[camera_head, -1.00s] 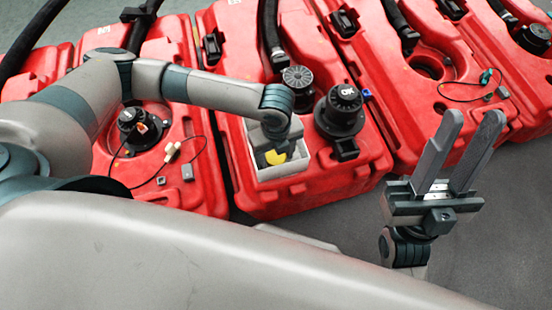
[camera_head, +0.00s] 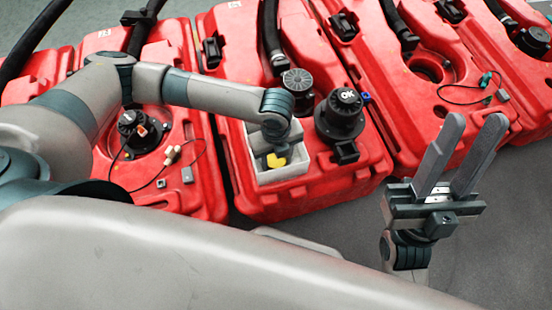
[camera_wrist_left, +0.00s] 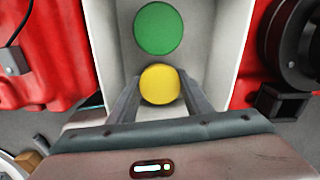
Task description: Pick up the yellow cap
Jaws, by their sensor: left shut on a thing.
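The yellow cap (camera_wrist_left: 160,85) is round and sits between the fingertips of my left gripper (camera_wrist_left: 160,88) in the left wrist view. My left gripper is shut on it, inside the white box (camera_head: 282,178). In the head view the yellow cap (camera_head: 277,162) shows partly beside my gripper (camera_head: 268,150). A green cap (camera_wrist_left: 158,29) lies in the same box, beyond the yellow one. It is hidden in the head view. My right gripper (camera_head: 459,155) is open and empty at the right, pointing up, away from the box.
The white box sits on a red tank (camera_head: 240,195). Black fittings (camera_head: 340,115), one marked OK, stand close to the box's right. More red tanks with hoses and cables stand on both sides. Grey floor (camera_head: 500,240) is clear at the front right.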

